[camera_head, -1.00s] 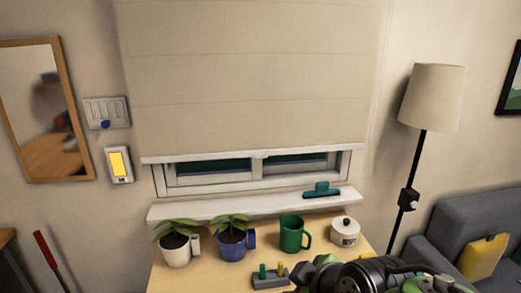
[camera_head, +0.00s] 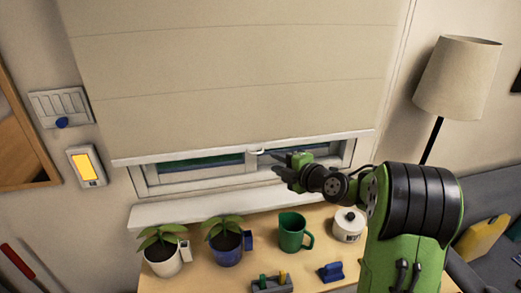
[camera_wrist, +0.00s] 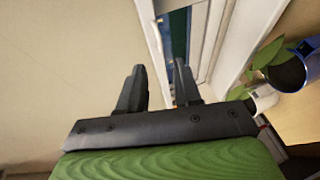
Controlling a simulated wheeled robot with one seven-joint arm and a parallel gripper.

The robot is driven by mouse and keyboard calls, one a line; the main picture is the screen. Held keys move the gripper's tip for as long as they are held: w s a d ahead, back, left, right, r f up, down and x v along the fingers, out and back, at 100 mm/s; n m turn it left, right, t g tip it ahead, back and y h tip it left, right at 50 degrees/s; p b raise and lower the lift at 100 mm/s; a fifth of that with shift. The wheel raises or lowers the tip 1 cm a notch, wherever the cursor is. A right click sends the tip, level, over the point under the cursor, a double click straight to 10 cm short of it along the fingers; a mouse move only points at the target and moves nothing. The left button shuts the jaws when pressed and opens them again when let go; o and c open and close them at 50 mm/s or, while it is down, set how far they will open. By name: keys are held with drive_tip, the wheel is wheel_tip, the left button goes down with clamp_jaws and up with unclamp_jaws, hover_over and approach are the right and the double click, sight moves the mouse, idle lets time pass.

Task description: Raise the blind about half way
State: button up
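The cream blind (camera_head: 230,75) is lowered over most of the window, its white bottom rail (camera_head: 180,156) hanging a little above the sill. A small light pull tab (camera_head: 257,151) sits at the middle of the rail. My gripper (camera_head: 277,168) is close to the tab, just right of and below it; contact cannot be told.
The sill (camera_head: 170,212) is below the window (camera_head: 200,172). The table (camera_head: 210,275) holds two potted plants (camera_head: 160,248), a green mug (camera_head: 293,232), a white pot (camera_head: 348,225) and a blue object (camera_head: 332,271). A lamp (camera_head: 457,75) stands right.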

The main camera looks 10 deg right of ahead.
sight(257, 153)
drive_tip(key=p+x, duration=0.2)
drive_tip(key=x, duration=0.7)
drive_tip(key=shift+w, duration=0.1)
clamp_jaws()
idle(0.9)
